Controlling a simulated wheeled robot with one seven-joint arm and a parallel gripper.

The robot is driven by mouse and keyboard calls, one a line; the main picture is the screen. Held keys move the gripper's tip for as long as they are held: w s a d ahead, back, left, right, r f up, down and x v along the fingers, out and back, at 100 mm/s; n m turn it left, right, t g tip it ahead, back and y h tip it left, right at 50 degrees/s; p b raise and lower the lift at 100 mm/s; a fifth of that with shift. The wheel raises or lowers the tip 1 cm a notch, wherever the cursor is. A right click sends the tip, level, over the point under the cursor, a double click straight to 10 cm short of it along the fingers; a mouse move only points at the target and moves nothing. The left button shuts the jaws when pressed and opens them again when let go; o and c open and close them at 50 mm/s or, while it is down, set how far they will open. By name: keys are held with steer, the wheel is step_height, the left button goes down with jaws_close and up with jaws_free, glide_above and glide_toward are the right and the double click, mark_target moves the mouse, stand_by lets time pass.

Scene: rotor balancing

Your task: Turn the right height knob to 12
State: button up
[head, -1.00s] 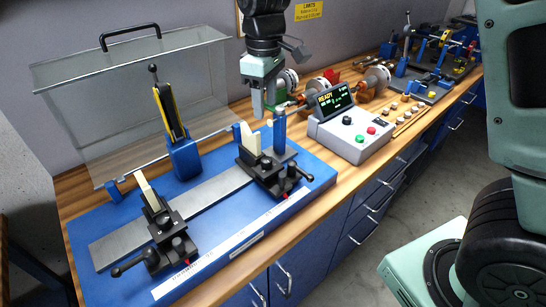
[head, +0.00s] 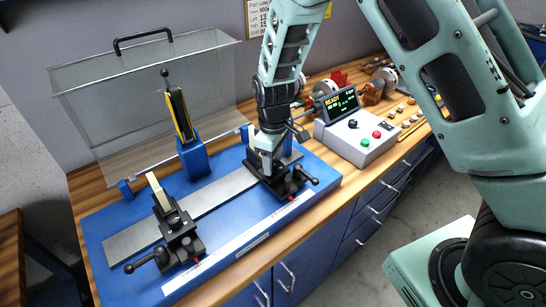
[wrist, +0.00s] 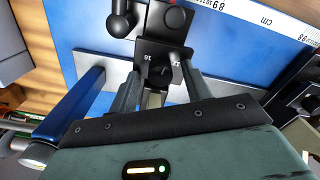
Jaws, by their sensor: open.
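The right support (head: 288,186), a black block with lever handles, stands on the blue base's grey rail. My gripper (head: 265,170) points down over it, open. In the wrist view, a dark round knob (wrist: 160,76) on the support lies between the spread fingers of my gripper (wrist: 160,68), with gaps on both sides. Small white marks beside the knob look like 16, but are hard to read. In the head view my gripper hides the knob and the top of the support.
The left support (head: 178,232) stands on the same rail (head: 215,192). A blue post with a yellow and black piece (head: 181,115) and a clear hinged cover (head: 150,95) are behind. A control box (head: 357,137) reading READY is to the right. A centimetre scale (wrist: 245,12) runs along the base edge.

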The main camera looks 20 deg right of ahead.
steer(key=c, duration=1)
steer(key=shift+m, duration=0.3)
steer(key=m, duration=0.4)
steer(key=shift+m, duration=0.3)
steer(key=m+p, duration=0.1)
steer(key=m, duration=0.4)
steer(key=shift+w, duration=0.1)
steer(key=o, duration=1)
